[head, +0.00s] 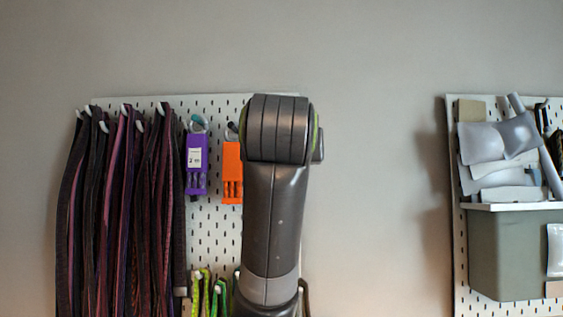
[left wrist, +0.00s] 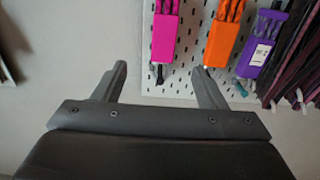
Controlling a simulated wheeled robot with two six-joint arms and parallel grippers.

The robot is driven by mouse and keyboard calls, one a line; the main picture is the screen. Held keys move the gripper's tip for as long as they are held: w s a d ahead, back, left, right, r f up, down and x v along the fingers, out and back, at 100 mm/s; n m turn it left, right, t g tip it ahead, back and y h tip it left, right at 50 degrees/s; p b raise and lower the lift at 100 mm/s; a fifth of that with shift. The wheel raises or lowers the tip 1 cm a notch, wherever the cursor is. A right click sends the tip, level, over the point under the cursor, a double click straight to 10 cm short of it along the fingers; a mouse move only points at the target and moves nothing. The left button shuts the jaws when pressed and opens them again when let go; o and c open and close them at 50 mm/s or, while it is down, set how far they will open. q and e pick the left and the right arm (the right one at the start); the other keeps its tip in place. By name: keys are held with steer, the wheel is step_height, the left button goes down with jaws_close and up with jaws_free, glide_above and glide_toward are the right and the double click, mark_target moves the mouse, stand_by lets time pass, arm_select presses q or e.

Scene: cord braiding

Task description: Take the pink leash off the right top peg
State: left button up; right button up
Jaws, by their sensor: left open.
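The pink leash (left wrist: 165,38) hangs on the white pegboard in the left wrist view, which appears upside down. A small dark clip or peg end (left wrist: 160,74) shows at its edge nearest my gripper. My left gripper (left wrist: 162,72) is open, with its two fingers apart and the pink leash's clip end showing between them. Nothing is between the fingers that I can see touching them. In the head view my arm covers the pink leash and its peg, and the left gripper's fingers are hidden. My right gripper is in neither view.
An orange leash (head: 232,172) and a purple leash (head: 196,165) with a white label hang left of my arm. Many dark cords (head: 120,210) hang farther left on the pegboard (head: 215,230). Green cords (head: 203,287) hang below. A second board with a grey bin (head: 510,252) stands right.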

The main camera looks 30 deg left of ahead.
arm_select(q)
steer(key=p+x, duration=1.3)
steer(key=x, duration=0.3)
steer(key=shift+s+a+r, duration=0.2)
steer(key=shift+a+r, duration=0.1)
steer(key=shift+a, duration=0.05)
steer(key=c, duration=1.2)
